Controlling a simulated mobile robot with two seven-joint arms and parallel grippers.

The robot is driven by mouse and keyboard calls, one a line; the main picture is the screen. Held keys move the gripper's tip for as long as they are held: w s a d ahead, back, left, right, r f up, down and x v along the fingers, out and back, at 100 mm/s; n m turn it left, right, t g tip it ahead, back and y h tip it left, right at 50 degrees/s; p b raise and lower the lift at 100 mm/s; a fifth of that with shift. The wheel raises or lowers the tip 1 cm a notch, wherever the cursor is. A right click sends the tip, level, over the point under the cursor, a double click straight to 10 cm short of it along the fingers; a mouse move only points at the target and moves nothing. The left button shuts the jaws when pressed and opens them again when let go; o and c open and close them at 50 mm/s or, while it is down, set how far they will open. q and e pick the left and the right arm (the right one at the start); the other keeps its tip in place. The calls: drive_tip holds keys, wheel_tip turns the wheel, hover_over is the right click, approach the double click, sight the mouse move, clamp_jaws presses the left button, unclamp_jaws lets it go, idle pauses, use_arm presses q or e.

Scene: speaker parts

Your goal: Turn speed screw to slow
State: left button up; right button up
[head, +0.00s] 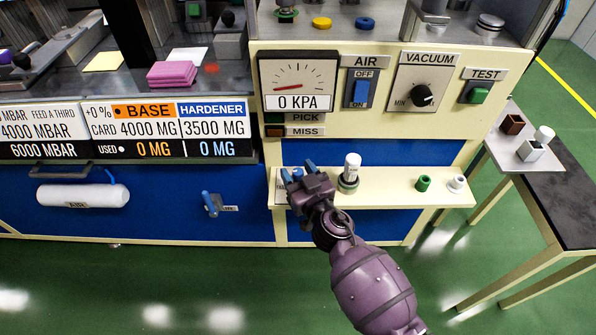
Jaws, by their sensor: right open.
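My right gripper (297,170) reaches in from the bottom over the left end of the cream shelf (396,192). Its blue-tipped fingers are apart and point away toward the cabinet front. A small blue thing (298,174) shows between or just behind the fingers; I cannot tell if it is the speed screw or part of the gripper. A small pale label (281,190) beside the hand is partly hidden. I cannot make out a speed screw or its slow mark for sure. My left gripper is not in view.
On the shelf stand a white-capped bottle (352,168) in a holder, a green ring (423,183) and a white ring (457,183). Above are a pressure gauge (298,84) and vacuum knob (422,95). A blue lever (209,203) and white air cylinder (82,195) are left.

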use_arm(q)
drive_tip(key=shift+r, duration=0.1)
use_arm(e)
drive_tip(key=c, duration=0.9)
drive_tip(key=shift+a+f+m+h+b, duration=0.1)
drive_tip(key=shift+f+m+h+b, duration=0.1)
drive_tip(key=shift+m+h+b, duration=0.2)
drive_tip(key=shift+m+t+h+b, duration=0.3)
drive_tip(key=shift+t+h, duration=0.1)
drive_tip(key=shift+h, duration=0.2)
drive_tip(key=shift+r, duration=0.25)
drive_tip(key=o, duration=0.9)
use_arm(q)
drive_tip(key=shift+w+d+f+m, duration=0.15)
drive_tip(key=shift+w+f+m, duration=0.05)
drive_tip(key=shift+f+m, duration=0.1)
